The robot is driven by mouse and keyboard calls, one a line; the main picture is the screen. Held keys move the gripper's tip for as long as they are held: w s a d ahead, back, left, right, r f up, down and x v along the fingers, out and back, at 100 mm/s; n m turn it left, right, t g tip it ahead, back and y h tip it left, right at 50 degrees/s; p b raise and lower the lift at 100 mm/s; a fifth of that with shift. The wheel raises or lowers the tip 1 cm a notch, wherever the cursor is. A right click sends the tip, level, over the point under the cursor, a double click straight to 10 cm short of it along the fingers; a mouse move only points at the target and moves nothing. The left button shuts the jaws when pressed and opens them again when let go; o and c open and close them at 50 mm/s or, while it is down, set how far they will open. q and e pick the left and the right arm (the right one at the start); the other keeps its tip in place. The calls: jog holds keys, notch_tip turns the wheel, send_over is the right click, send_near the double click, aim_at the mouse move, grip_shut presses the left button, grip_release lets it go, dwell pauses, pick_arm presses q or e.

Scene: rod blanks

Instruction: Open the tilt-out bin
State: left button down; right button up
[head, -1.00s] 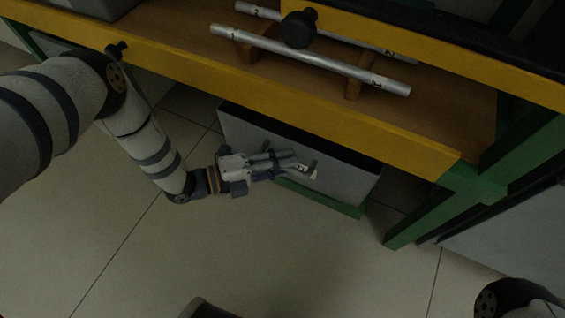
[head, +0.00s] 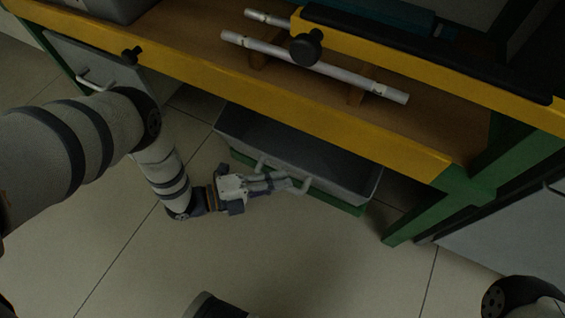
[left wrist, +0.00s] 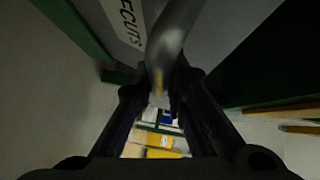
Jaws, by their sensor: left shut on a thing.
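The grey tilt-out bin (head: 335,187) sits under the workbench and leans out at the top, so its dark, empty-looking inside shows in the head view. Its light bar handle (head: 304,186) is on the front face. My left gripper (head: 284,182) is shut on this handle. My right gripper is out of view.
The yellow-edged bench (head: 330,128) with green legs (head: 430,212) stands over the bin. Silver rods (head: 320,68) lie on wooden rests on it. Another grey front with a handle (head: 95,84) is at the left. The floor before the bin is clear.

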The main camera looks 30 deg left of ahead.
pick_arm(q)
jog(key=shift+s+f, duration=1.5)
jog(key=shift+s, duration=0.1)
jog(key=c, duration=1.6)
grip_release()
jog(key=v, duration=1.2)
jog(key=shift+a+r, duration=0.1)
